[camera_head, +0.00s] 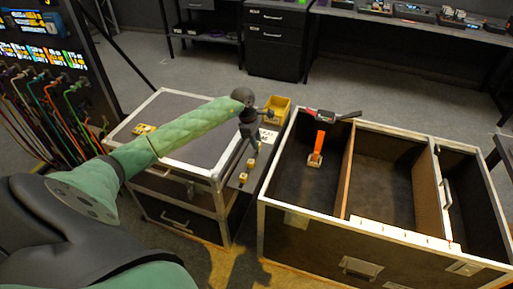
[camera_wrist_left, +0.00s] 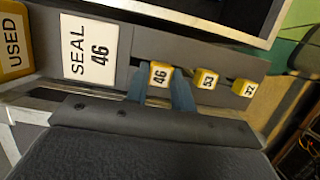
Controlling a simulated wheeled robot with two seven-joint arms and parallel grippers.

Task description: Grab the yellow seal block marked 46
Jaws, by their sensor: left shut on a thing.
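The yellow seal block marked 46 (camera_wrist_left: 160,68) sits in a slot of the grey rack (camera_wrist_left: 120,55) in the left wrist view. My left gripper (camera_wrist_left: 161,82) has its two blue fingers on either side of this block and is shut on it. Two more yellow blocks, marked 53 (camera_wrist_left: 206,78) and 32 (camera_wrist_left: 245,88), stand to its right in the same rack. A white card reading SEAL 46 (camera_wrist_left: 90,48) is left of it. In the head view my left gripper (camera_head: 253,140) reaches the rack, and the block is mostly hidden there. My right gripper is not in view.
A yellow bin (camera_head: 279,104), labelled USED in the wrist view (camera_wrist_left: 14,40), stands at the rack's far end. A closed grey case (camera_head: 180,110) is left of the rack. A large open case (camera_head: 385,238) with dividers and an orange-handled tool (camera_head: 319,142) is right.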

